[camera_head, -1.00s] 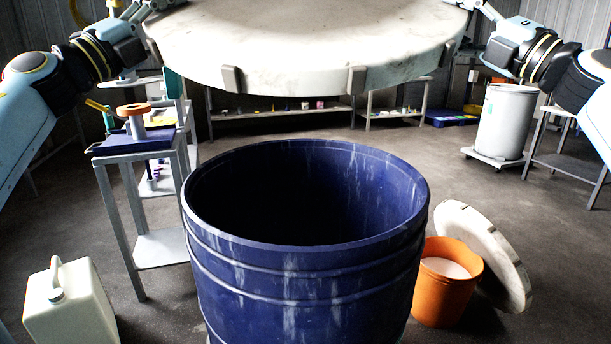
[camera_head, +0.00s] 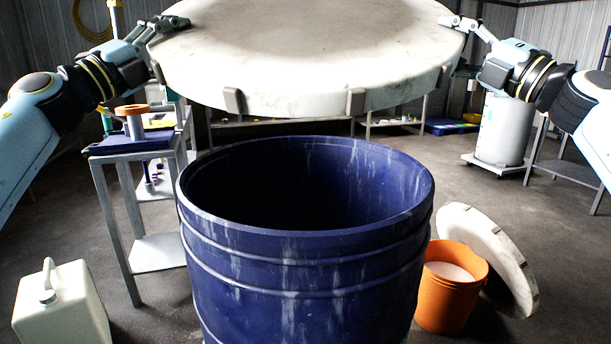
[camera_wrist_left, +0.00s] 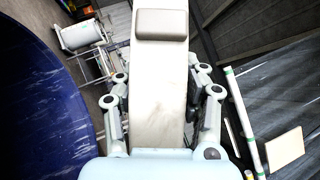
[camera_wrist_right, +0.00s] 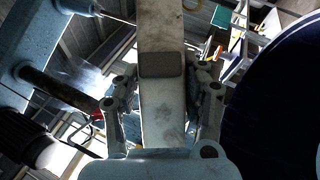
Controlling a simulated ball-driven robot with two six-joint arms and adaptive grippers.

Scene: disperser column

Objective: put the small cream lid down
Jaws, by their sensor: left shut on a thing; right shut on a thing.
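A round cream lid (camera_head: 300,60) with small grey clips on its rim is held level at the top of the head view. It is above and apart from the open blue drum (camera_head: 310,240). My left gripper (camera_head: 168,24) is shut on the lid's left edge, and my right gripper (camera_head: 458,23) is shut on its right edge. Each wrist view shows the lid's rim between two fingers: left (camera_wrist_left: 160,95), right (camera_wrist_right: 165,95). Another cream lid (camera_head: 487,250) leans against an orange bucket (camera_head: 450,290) on the floor. The drum's inside is dark.
A cream jerrycan (camera_head: 65,310) stands on the floor at the left. A small grey stand (camera_head: 155,250) with a blue top is behind it. A grey drum (camera_head: 505,130) sits on a dolly at the back right. Open floor lies between the drums.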

